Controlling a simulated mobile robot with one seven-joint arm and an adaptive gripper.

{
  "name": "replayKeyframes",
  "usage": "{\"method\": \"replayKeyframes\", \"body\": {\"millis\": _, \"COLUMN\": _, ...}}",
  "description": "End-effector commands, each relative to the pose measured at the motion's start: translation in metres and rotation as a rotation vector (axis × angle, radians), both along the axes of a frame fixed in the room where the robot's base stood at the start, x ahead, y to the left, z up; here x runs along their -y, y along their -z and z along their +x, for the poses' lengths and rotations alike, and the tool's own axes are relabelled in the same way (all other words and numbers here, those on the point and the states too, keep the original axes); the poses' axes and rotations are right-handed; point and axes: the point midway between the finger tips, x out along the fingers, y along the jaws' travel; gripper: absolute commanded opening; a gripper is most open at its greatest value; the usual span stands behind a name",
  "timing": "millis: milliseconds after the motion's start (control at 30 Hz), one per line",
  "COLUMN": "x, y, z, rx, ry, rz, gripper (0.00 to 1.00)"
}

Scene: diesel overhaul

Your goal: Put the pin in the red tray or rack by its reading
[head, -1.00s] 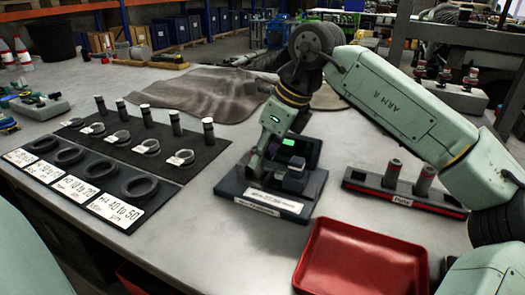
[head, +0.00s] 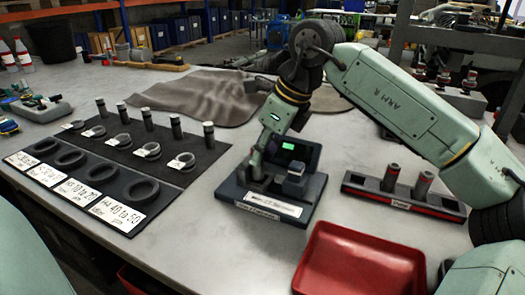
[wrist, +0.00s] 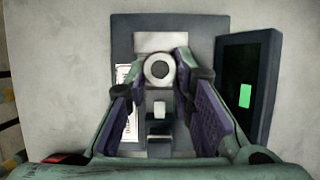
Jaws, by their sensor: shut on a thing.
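My gripper (wrist: 158,72) points down over the measuring stand (head: 247,204). In the wrist view its fingers are closed on the pin (wrist: 158,67), seen end-on as a pale round end with a darker centre. In the head view my arm hides most of the pin. The stand's display (wrist: 245,96) shows a green patch; its reading is too small to make out. The red tray (head: 322,283) is empty in the part that shows, at the front right. The rack (head: 445,207) behind it is dark with a red stripe and holds two upright pins (head: 424,184).
On the left, a black mat (head: 190,174) carries several rings and standing pins with tags. White range cards (head: 115,210) lie along its front. A crumpled brown cloth (head: 195,95) lies behind. Bare bench separates the stand from the tray and rack.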

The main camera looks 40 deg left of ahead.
Motion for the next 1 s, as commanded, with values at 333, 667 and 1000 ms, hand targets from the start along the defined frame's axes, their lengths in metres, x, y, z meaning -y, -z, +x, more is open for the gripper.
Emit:
{"method": "replayKeyframes", "body": {"millis": 333, "x": 0.0, "y": -0.02, "z": 0.0, "rx": 0.001, "ry": 0.0, "rz": 0.001, "gripper": 0.0}}
{"method": "replayKeyframes", "body": {"millis": 667, "x": 0.0, "y": -0.037, "z": 0.0, "rx": 0.001, "ry": 0.0, "rz": 0.001, "gripper": 0.0}}
{"method": "replayKeyframes", "body": {"millis": 1000, "x": 0.0, "y": -0.052, "z": 0.0, "rx": 0.001, "ry": 0.0, "rz": 0.001, "gripper": 0.0}}
